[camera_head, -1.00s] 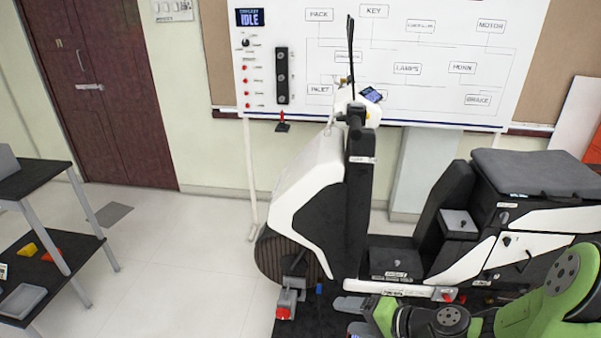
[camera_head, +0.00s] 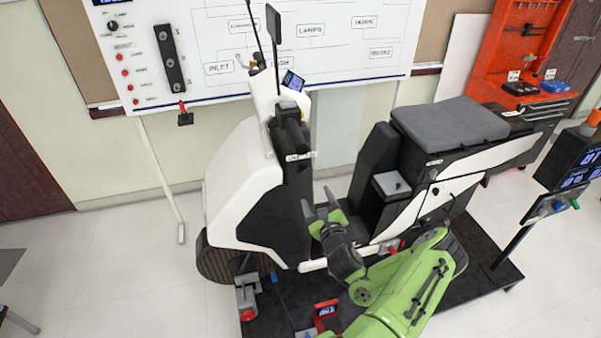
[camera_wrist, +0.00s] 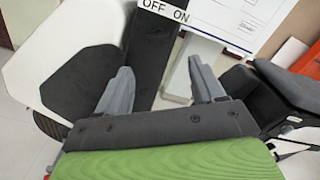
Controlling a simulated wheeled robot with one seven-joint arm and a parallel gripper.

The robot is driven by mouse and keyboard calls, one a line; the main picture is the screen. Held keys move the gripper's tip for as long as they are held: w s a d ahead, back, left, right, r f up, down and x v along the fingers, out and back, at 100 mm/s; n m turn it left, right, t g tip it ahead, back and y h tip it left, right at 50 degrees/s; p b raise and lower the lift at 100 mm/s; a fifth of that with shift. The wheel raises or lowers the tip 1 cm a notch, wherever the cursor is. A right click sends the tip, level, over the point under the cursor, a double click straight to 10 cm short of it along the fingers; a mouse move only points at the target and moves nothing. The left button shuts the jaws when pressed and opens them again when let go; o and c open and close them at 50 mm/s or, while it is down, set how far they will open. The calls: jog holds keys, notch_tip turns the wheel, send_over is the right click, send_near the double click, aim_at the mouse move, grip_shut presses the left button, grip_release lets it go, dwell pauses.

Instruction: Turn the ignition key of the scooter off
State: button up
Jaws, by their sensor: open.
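The scooter (camera_head: 240,178), white and black, stands on a dark platform in the head view. On its front column is a small white label (camera_head: 299,156), too small to read there. In the wrist view this label (camera_wrist: 166,11) reads "OFF ON" at the top edge. I cannot make out the key itself in either view. My gripper (camera_head: 319,202) is open and empty in front of the column, below the label. In the wrist view its two grey fingers (camera_wrist: 160,72) are spread, with the black column behind and between them.
The scooter seat (camera_head: 450,118) and black backrest are right of my gripper. A labelled whiteboard (camera_head: 220,50) is behind the scooter. An orange tool rack (camera_head: 530,45) and a dark screen stand (camera_head: 572,158) are at the right. The floor at left is mostly clear.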

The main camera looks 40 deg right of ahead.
aim_at(304, 173)
jog(key=p+x, duration=0.2)
jog(key=x, duration=0.9)
jog(key=shift+w+a, duration=0.1)
jog(key=shift+w, duration=0.2)
jog(key=shift+s, duration=0.1)
jog(key=shift+c, duration=0.3)
jog(key=c, duration=1)
jog(key=shift+f, duration=0.1)
